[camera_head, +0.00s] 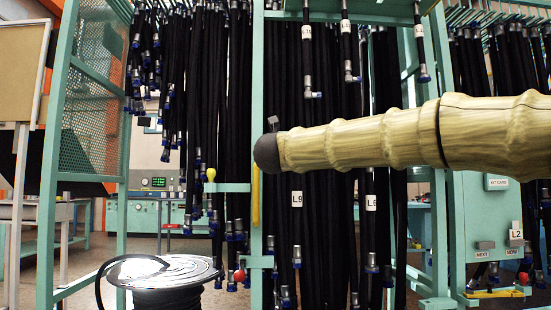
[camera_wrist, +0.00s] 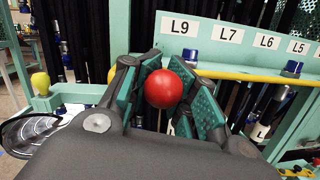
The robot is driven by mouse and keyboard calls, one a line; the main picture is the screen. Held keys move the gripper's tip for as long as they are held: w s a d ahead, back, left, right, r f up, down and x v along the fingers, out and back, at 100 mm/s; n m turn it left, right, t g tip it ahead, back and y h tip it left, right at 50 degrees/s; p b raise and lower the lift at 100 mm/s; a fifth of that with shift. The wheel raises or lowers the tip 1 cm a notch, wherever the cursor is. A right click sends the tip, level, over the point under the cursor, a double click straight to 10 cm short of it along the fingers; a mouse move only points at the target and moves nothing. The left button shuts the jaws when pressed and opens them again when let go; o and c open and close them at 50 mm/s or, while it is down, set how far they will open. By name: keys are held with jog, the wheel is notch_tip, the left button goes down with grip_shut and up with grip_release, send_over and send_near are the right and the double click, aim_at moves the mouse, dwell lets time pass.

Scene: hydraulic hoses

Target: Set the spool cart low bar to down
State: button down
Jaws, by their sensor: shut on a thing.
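In the wrist view my gripper (camera_wrist: 171,92) has its two padded fingers on either side of a round red knob (camera_wrist: 163,88) and is shut on it. The stem under the knob is hidden by the gripper. My gripper cannot be made out in that view. The cart's low bar cannot be clearly identified.
A spool (camera_head: 165,272) with black hose stands low at the left. A yellow knob (camera_head: 211,174) sits on a teal bracket above it. Black hoses (camera_head: 325,240) hang densely behind the teal frame (camera_head: 257,60). My arm crosses the upper right of the head view.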

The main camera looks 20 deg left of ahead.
jog(key=shift+s+a+f+b, duration=0.1)
jog(key=shift+a+f+b, duration=0.05)
jog(key=shift+f+b, duration=0.3)
dwell(0.3)
jog(key=c, duration=1.5)
grip_release()
jog(key=shift+s+r, duration=0.1)
jog(key=shift+r, duration=0.05)
jog(key=v, duration=1.2)
